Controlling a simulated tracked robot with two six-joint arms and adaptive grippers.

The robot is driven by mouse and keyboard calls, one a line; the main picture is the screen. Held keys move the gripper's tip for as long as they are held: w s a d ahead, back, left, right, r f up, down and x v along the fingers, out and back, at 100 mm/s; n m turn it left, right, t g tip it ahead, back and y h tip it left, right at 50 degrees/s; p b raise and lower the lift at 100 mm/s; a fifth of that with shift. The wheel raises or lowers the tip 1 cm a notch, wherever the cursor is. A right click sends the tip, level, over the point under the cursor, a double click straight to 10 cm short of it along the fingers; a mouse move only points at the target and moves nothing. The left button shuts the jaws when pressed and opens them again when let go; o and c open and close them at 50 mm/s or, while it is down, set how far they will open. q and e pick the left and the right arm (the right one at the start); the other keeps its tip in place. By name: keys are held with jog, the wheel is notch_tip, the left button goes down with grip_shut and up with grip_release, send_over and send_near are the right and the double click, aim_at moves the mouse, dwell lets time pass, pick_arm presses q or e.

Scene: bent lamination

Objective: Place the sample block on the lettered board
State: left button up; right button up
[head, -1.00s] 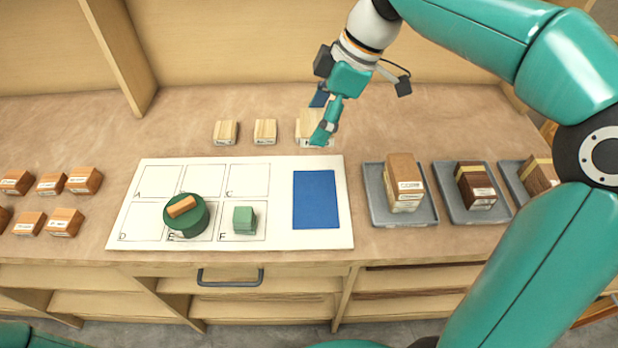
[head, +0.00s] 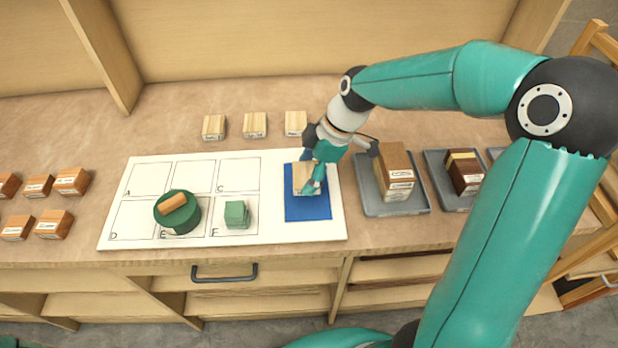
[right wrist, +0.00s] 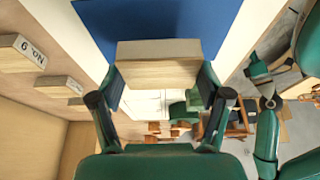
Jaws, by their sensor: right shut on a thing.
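My right gripper (head: 317,172) is shut on a pale wooden sample block (head: 301,178). The block is over the blue rectangle (head: 308,208) on the right part of the white lettered board (head: 270,232). In the right wrist view the block (right wrist: 158,66) sits between both fingers, with the blue area beyond it. I cannot tell whether it touches the blue surface. The board's outlined cells are on its left; A, C, D, E and F are readable. A round green object with a wooden handle (head: 176,212) stands at E and a green block (head: 236,214) at F.
Three pale labelled blocks (head: 254,125) stand in a row behind the board. Grey trays (head: 378,207) with brown blocks (head: 396,172) are close on the right, near my right arm. Several orange-brown blocks (head: 53,224) are at the left. Cells A to D are bare.

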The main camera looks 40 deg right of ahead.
jog(key=shift+f, duration=1.5)
jog(key=o, duration=1.1)
jog(key=shift+o, duration=0.2)
jog(key=b+v, duration=0.1)
jog(key=v, duration=1.1)
